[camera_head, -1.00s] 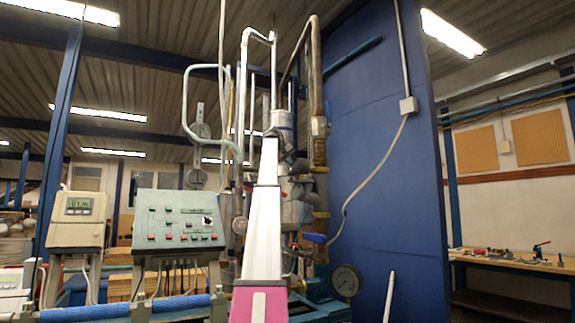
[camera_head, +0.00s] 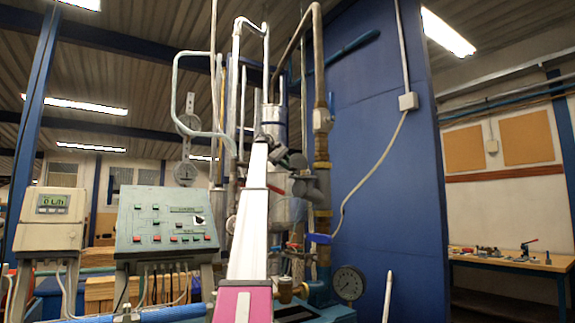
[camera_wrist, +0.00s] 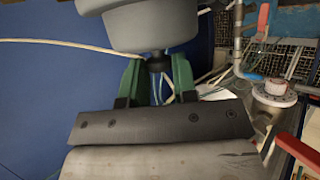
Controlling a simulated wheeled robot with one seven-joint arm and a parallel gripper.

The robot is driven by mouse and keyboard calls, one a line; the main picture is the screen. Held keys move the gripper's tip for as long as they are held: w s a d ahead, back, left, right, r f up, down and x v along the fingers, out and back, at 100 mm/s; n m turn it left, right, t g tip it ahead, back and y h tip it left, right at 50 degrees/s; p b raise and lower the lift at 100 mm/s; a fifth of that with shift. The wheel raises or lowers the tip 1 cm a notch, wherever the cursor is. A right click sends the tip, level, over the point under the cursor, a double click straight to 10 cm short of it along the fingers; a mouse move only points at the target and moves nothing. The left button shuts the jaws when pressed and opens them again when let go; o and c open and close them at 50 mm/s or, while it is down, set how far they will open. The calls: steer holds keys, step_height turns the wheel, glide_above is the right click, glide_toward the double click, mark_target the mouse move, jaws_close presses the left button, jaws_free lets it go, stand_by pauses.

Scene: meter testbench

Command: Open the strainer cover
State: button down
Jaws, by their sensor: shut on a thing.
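In the wrist view, a grey rounded body (camera_wrist: 140,25), which looks like the strainer cover, hangs at the top, with a narrow dark stem or knob (camera_wrist: 157,63) below it. My gripper (camera_wrist: 157,74) has its two green fingers on either side of this dark piece and is shut on it. The exact contact is partly hidden between the fingers. In the head view, grey rounded parts (camera_head: 306,186) sit among the pipes, just right of my white arm. My gripper is small there and hard to make out beside the arm's far end.
A green control panel (camera_head: 167,220) and a meter box (camera_head: 48,219) stand at left. A blue wall (camera_head: 385,150) rises behind. The wrist view shows a flange (camera_wrist: 274,92) and red handle (camera_wrist: 299,153).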

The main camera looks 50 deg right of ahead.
stand_by(0.4)
steer(key=c, duration=0.9)
jaws_free()
steer(key=shift+c, duration=0.2)
steer(key=shift+w, duration=0.15)
